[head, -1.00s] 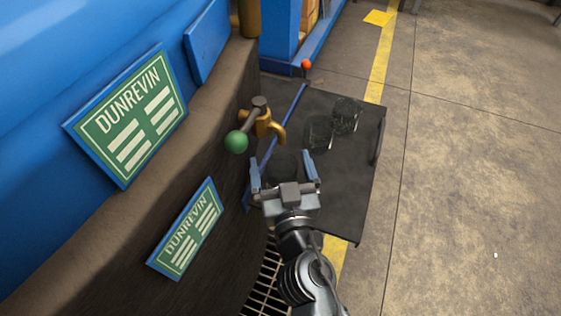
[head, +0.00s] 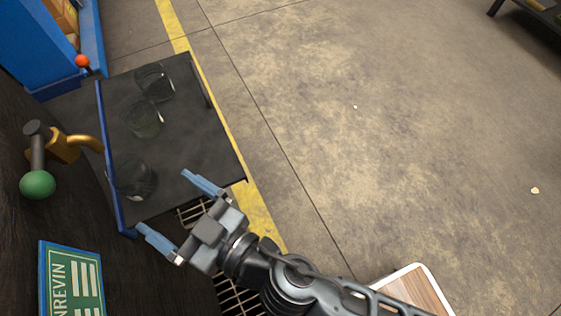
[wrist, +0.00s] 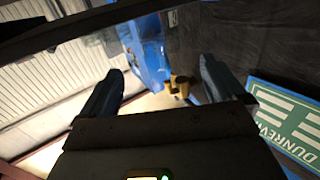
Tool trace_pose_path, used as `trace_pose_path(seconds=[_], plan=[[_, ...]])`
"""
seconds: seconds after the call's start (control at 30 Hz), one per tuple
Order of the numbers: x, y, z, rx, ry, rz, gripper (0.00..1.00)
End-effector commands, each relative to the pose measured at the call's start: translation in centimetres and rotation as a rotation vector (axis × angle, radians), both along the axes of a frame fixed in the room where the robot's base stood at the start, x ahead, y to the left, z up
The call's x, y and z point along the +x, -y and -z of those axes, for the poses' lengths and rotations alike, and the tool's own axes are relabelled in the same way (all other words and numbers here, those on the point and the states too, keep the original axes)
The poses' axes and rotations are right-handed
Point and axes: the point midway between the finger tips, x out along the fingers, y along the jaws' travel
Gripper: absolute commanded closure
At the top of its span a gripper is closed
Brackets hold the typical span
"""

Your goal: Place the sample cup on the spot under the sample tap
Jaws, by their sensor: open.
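Three clear, dark-looking glass cups stand on a black table: a near cup (head: 134,178), a middle cup (head: 143,118) and a far cup (head: 155,83). I cannot tell by looks which is the sample cup. The brass sample tap (head: 75,148) with a green ball handle (head: 38,185) juts from the dark wall at the left. Its spout ends just up and left of the near cup in the picture. My gripper (head: 172,212) is open and empty, off the table's near edge, apart from the near cup. The wrist view shows the tap (wrist: 180,86) between the open fingers.
Floor grating (head: 232,298) lies below my gripper. A green sign (head: 75,285) hangs on the wall. The floor at right is open.

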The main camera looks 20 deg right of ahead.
Motion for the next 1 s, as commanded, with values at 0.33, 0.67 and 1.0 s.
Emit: trace_pose_path(seconds=[0.33,0.67,1.0], plan=[[-4.7,11.8,3.0,-0.062,-0.099,0.12,0.04],[-14.7,23.7,0.7,-0.083,-0.2,0.346,0.04],[-21.8,28.9,-4.4,-0.08,-0.253,0.575,0.04]])
